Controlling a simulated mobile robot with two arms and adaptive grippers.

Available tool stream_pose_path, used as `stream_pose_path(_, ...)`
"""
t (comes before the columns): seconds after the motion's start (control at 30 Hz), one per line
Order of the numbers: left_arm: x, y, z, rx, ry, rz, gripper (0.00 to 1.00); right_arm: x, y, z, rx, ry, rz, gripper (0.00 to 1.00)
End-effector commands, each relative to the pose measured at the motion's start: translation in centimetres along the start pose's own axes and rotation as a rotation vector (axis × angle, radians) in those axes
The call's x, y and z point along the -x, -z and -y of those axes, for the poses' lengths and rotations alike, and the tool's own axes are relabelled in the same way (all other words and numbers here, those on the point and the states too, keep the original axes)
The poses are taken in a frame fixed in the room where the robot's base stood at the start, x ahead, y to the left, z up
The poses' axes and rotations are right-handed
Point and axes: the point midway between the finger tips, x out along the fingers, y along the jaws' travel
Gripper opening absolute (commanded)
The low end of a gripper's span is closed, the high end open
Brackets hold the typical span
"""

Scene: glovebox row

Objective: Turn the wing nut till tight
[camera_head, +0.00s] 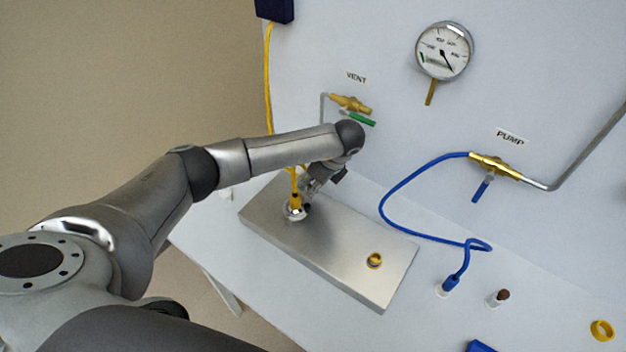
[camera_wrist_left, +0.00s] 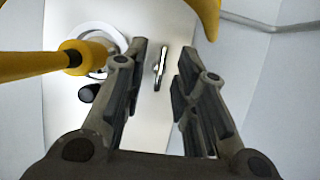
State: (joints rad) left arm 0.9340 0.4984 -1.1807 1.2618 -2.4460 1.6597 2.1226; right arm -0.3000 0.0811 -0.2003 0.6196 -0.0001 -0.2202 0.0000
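My left gripper (camera_head: 309,198) reaches down to the left part of a steel box top (camera_head: 340,262). In the left wrist view its two fingers (camera_wrist_left: 163,56) are open and apart. A small shiny metal piece, which looks like the wing nut (camera_wrist_left: 160,68), shows in the gap between them; I see no finger touching it. Left of the fingers, a bright ring clamp (camera_wrist_left: 118,40) surrounds the end of a yellow hose (camera_wrist_left: 30,64). In the head view the clamp (camera_head: 290,214) is partly hidden by the gripper, and the wing nut cannot be made out. My right gripper is not in view.
A brass ring fitting (camera_head: 375,260) stands on the box's right part. A blue hose (camera_head: 385,200) runs from the PUMP valve (camera_head: 495,167) to the bench. The VENT valve (camera_head: 350,103) and a gauge (camera_head: 444,51) are on the wall behind. A loose yellow ring (camera_head: 601,330) lies far right.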

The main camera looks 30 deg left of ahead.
Motion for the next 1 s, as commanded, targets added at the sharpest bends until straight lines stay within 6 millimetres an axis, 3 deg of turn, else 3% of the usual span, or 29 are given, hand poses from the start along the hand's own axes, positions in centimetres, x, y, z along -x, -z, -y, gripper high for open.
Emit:
stream_pose_path(0.17,0.0,0.0,0.0,0.0,0.0,0.0,0.27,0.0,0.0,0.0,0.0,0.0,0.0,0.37)
stream_pose_path(0.4,0.0,0.0,0.0,0.0,0.0,-0.001,0.0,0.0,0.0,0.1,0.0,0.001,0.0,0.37)
stream_pose_path(0.77,0.0,0.0,0.0,-0.017,0.008,-0.001,0.0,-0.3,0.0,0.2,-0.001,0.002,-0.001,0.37)
stream_pose_path(1.0,-0.2,0.0,-0.1,-0.116,0.05,0.0,0.0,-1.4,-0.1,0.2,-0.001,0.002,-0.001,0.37)
